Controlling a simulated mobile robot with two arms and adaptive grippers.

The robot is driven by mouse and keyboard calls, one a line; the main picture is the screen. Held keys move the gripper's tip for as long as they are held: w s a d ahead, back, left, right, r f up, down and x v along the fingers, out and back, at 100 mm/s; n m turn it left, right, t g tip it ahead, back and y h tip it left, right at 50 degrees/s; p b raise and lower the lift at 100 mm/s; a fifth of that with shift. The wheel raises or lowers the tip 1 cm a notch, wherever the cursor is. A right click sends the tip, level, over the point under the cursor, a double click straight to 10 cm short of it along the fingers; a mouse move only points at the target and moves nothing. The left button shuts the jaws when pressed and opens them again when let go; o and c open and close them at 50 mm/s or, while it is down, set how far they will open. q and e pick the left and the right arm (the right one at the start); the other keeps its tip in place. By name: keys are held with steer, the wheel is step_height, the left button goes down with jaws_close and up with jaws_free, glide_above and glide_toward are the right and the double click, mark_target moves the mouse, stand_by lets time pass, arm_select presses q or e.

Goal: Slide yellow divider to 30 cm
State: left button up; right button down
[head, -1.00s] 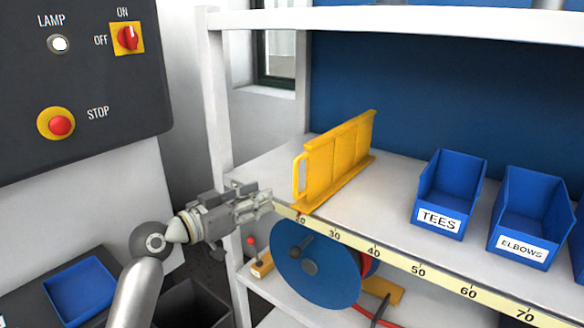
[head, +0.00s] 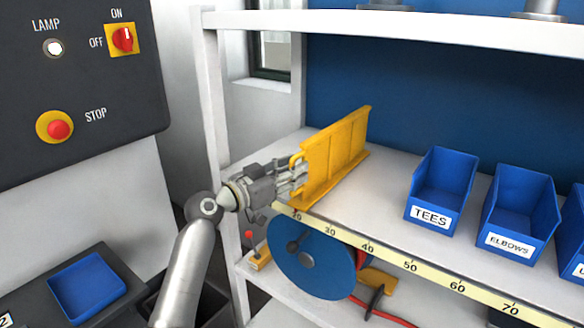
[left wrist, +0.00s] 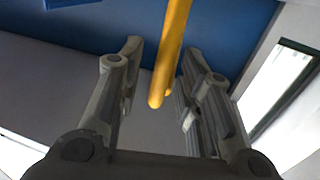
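The yellow divider (head: 337,155) stands upright on the shelf, its front end by the 20 mark of the scale strip (head: 410,266). The 30 mark (head: 330,231) is just to its right. My left gripper (head: 298,176) is at the divider's front handle, on its left side in the head view. In the left wrist view my left gripper (left wrist: 160,62) is open, with the yellow handle (left wrist: 170,55) between its fingers, nearer the right finger. I cannot tell whether they touch. The handle is partly hidden by the gripper in the head view. My right gripper is not in view.
Blue bins labelled TEES (head: 441,185) and ELBOWS (head: 520,210) stand to the right on the shelf. Bare shelf lies between divider and TEES bin. A white post (head: 215,120) rises left of my gripper. A blue reel (head: 308,262) sits below.

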arm_select(q)
steer(key=shift+d, duration=0.1)
steer(key=shift+c, duration=0.2)
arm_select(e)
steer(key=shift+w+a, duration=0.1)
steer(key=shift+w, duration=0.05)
arm_select(q)
steer(key=shift+w, duration=0.1)
jaws_close()
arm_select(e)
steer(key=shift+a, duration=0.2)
